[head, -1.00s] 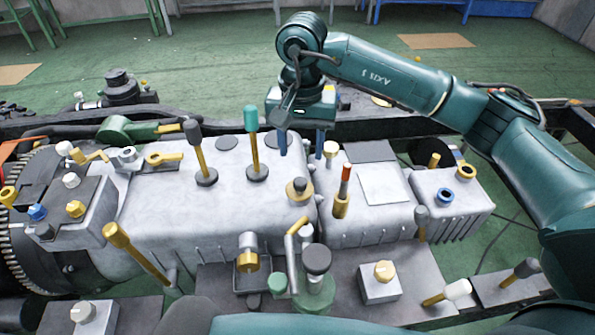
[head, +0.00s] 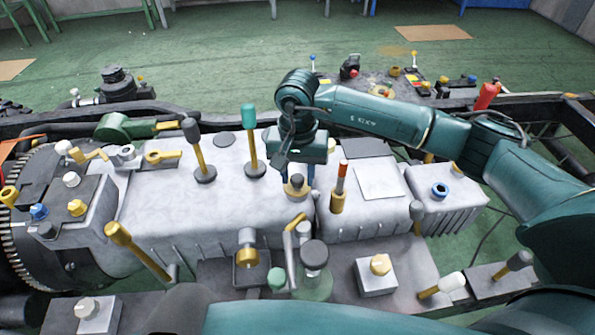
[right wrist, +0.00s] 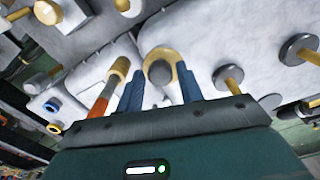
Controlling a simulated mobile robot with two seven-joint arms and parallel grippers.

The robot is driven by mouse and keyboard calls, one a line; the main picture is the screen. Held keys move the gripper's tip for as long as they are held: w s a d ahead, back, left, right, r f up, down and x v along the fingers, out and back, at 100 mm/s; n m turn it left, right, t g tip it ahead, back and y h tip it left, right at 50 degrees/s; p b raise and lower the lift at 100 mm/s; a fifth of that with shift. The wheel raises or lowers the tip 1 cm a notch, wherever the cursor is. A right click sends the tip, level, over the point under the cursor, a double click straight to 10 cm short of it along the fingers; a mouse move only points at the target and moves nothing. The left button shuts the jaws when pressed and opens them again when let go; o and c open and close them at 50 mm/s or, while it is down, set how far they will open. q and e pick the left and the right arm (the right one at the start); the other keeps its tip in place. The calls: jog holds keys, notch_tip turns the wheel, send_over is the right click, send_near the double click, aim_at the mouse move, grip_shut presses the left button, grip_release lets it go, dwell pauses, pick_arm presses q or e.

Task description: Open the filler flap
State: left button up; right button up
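No part is marked as the filler flap, so I cannot tell for certain which it is. A round brass cap with a grey top (head: 297,188) sits on the pale grey casing (head: 225,225). In the right wrist view, this cap (right wrist: 160,70) shows between my two blue fingers. My right gripper (head: 298,178) is open and points down just above or around the cap. I cannot tell whether the fingers touch it; they stand apart with a gap on each side. My left gripper is not in view.
Close to the cap stand an orange-tipped brass lever (head: 340,187) on its right and a teal-topped lever (head: 250,135) and a black-topped lever (head: 195,148) on its left. In front are a bent handle (head: 291,245) and a dark round knob (head: 314,254).

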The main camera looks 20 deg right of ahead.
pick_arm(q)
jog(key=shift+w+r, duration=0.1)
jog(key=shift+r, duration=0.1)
pick_arm(e)
grip_shut()
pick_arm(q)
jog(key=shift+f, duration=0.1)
